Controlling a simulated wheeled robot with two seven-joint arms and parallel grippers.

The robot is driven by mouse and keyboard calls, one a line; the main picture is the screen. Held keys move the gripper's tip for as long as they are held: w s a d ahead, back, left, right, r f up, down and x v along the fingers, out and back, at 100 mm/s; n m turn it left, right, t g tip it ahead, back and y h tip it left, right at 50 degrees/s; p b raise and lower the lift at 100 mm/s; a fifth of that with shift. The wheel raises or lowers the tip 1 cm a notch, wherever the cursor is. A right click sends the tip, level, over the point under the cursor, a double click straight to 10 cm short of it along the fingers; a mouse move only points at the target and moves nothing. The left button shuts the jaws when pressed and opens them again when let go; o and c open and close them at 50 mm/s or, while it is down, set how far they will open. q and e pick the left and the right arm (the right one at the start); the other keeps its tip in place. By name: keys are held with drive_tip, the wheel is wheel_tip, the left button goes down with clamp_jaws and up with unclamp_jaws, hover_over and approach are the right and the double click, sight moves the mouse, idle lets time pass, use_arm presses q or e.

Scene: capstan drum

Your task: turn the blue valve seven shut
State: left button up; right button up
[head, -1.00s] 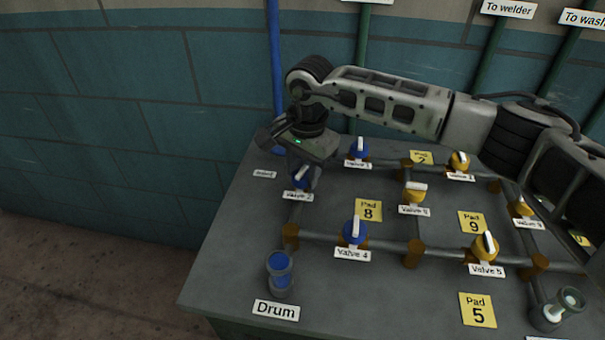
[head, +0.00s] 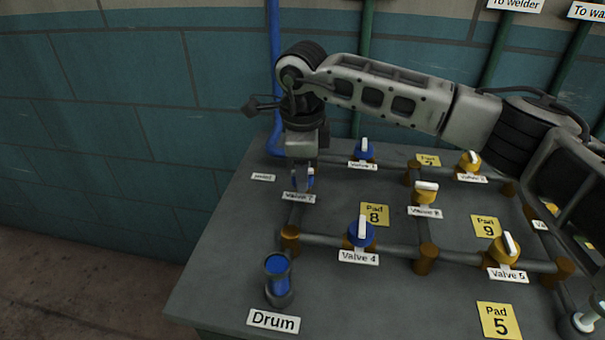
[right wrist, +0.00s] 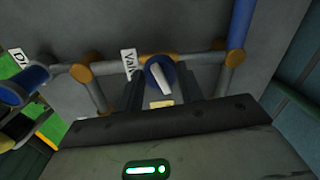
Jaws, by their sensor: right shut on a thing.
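A blue valve (right wrist: 160,72) with a white lever stands on a pipe at the table's back left. In the head view the valve (head: 297,181) is mostly hidden behind my right gripper (head: 303,182). Its label (head: 298,197) is too small to read surely. My right gripper points down and is shut on this valve. In the right wrist view its fingers (right wrist: 161,92) stand on both sides of the lever. The lever lies mostly across the pipe, a little slanted. My left gripper is out of view.
Blue valves 1 (head: 364,150) and 4 (head: 361,233) and several yellow valves stand on the pipe grid. A drum (head: 278,279) holding blue stands at the front left. A blue pipe (head: 273,75) rises behind. The table's left strip is mostly clear.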

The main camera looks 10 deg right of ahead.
drive_tip(key=shift+m+b, duration=0.35)
drive_tip(key=shift+m, duration=1.45)
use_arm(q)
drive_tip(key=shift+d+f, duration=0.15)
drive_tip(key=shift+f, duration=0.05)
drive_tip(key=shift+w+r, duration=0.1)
use_arm(e)
drive_tip(key=shift+r+m, duration=0.1)
drive_tip(key=shift+m, duration=0.2)
drive_tip(key=o, duration=1)
use_arm(q)
drive_tip(key=shift+b, duration=0.3)
use_arm(e)
drive_tip(key=shift+r, duration=0.1)
